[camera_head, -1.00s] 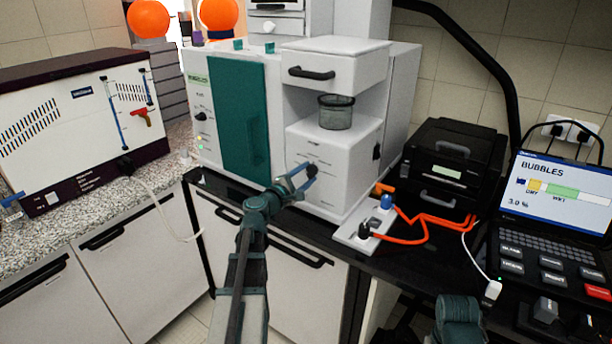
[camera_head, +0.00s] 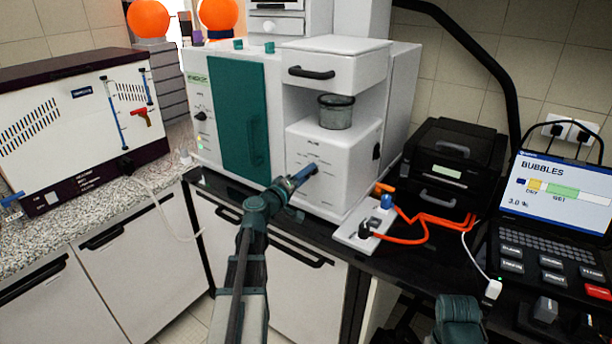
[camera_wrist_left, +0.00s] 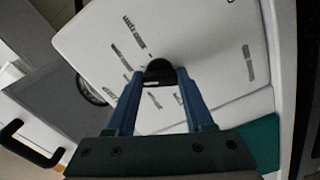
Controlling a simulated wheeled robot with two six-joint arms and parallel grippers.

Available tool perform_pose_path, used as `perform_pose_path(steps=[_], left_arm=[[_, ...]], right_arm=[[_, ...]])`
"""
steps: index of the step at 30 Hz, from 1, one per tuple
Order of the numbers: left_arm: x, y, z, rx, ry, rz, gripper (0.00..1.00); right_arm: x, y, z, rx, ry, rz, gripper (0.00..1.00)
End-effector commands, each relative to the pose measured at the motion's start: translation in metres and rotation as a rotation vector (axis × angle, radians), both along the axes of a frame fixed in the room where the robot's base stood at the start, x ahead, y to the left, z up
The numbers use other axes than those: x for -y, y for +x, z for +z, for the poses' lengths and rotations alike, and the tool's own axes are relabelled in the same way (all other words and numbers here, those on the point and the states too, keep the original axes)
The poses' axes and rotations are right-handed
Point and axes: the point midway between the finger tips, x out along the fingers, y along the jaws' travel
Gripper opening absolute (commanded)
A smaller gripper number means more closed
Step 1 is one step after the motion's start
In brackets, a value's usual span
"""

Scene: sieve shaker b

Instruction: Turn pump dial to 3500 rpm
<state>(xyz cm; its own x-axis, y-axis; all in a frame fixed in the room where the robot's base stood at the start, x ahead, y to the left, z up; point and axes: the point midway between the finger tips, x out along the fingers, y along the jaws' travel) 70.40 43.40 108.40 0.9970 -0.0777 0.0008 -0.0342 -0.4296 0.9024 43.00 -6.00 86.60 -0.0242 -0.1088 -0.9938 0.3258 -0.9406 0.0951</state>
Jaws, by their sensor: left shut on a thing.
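The pump dial is a black knob (camera_wrist_left: 159,71) on the white front panel of the lab machine (camera_head: 335,160). In the left wrist view it sits between the two blue fingertips. My left gripper (camera_head: 313,170) reaches the panel from the lower left and is shut on the dial; in the wrist view its fingers (camera_wrist_left: 160,85) touch the knob from both sides. In the head view the fingers mostly hide the knob. Small printed labels ring it, too small to read, so its setting cannot be told.
A clear cup (camera_head: 336,112) stands on the machine above the dial panel. A teal door (camera_head: 240,120) is left of it. A power strip (camera_head: 362,232) with orange cables lies to the right, before a black device (camera_head: 455,165) and a laptop (camera_head: 556,190).

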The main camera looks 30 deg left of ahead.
Motion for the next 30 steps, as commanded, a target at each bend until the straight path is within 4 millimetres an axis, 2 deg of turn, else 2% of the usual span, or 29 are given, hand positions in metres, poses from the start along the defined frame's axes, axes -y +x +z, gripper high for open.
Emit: perform_pose_path(steps=[30], left_arm=[[0.0006,-0.0013,-0.0022,0.07,0.925,-0.004,0.0]], right_arm=[[0.0,0.0,-0.0015,0.0,0.0,0.0,0.0]])
